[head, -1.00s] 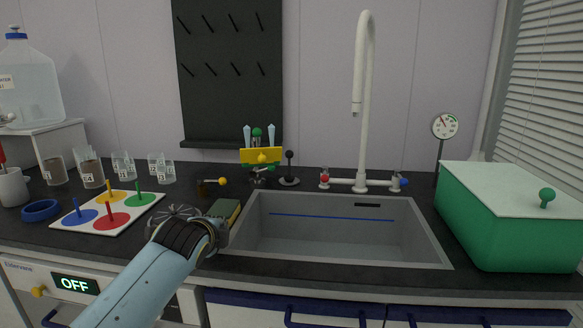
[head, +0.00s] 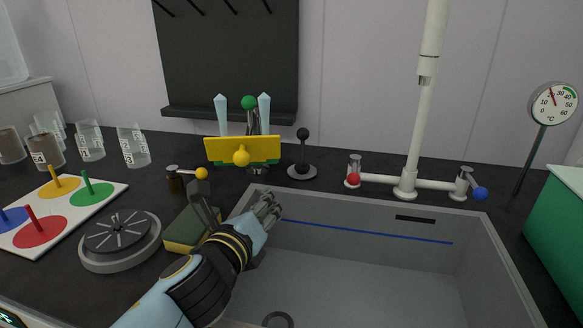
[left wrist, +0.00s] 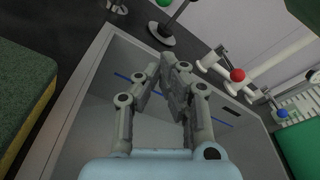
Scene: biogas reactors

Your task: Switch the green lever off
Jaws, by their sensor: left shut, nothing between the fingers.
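A green ball knob (head: 249,102) stands upright behind a yellow plate (head: 215,150) at the back of the counter, between two pale blue pointed pieces. The plate hides most of its stem. A green ball (left wrist: 163,2) also shows at the top edge of the left wrist view. My left gripper (head: 270,205) is shut and empty over the back left corner of the sink, in front of and below the green knob, and apart from it. In the left wrist view its fingers (left wrist: 167,60) meet above the sink. My right gripper is not in view.
A black-knobbed lever (head: 302,153) stands right of the yellow plate. A yellow knob (head: 201,173) and a green-yellow sponge (head: 185,233) lie left of the gripper. The tap (head: 408,180) with red and blue knobs is right. The sink basin (head: 370,270) is mostly free.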

